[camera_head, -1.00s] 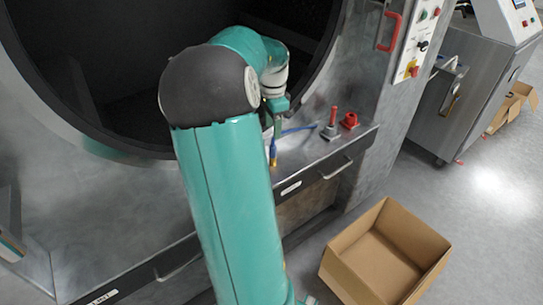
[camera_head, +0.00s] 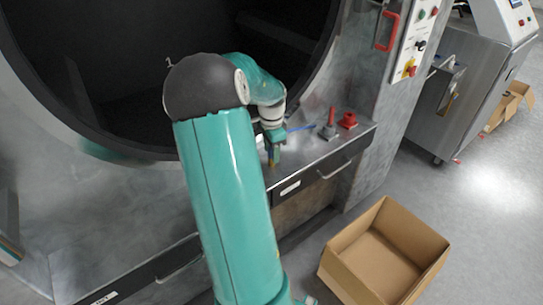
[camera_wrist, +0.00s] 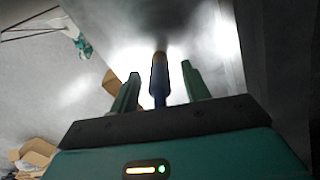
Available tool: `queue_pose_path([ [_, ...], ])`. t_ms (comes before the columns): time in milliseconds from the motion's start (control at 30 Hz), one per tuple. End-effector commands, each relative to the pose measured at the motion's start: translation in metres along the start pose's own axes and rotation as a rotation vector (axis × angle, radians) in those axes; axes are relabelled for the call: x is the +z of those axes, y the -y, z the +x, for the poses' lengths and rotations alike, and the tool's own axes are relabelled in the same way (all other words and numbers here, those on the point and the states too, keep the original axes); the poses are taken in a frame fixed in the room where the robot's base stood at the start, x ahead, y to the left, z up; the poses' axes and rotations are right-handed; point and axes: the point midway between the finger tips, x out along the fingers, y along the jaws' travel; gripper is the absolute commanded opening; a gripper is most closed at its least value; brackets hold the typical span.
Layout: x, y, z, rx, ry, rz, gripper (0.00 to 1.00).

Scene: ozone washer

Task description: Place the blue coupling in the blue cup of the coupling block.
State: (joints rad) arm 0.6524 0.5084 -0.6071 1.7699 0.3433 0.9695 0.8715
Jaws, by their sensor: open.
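My gripper (camera_wrist: 160,88) is open, with its two green fingers pointing away in the wrist view. A blue coupling (camera_wrist: 159,90) with a brass-coloured tip (camera_wrist: 159,62) stands out between the fingers, with a small gap on each side. In the head view my gripper (camera_head: 275,143) is low over the front of the steel ledge, partly hidden by my arm. A small blue piece with a yellowish end (camera_head: 271,166) shows just below it. A blue rod or hose (camera_head: 300,128) lies to its right. I cannot make out the blue cup or its block clearly.
A red-topped piece on a grey base (camera_head: 328,131) and a red fitting (camera_head: 348,120) stand on the ledge (camera_head: 312,150) to the right. The dark round washer opening (camera_head: 110,50) is behind. An open cardboard box (camera_head: 346,262) stands on the floor at right.

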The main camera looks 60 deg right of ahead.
Motion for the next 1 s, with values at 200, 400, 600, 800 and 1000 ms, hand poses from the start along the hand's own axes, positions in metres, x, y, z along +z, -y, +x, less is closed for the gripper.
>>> queue_pose_path([
  [200, 0.0, 0.0, 0.0, 0.0, 0.0, 0.0, 0.09],
  [400, 0.0, 0.0, -0.001, 0.0, 0.0, 0.0, 0.0],
  [600, 0.0, 0.0, -0.003, -0.001, 0.0, 0.0, 0.0],
  [800, 0.0, 0.001, -0.02, -0.004, 0.0, 0.002, 0.0],
  [1000, 0.01, -0.015, -0.054, -0.004, 0.002, -0.001, 0.0],
])
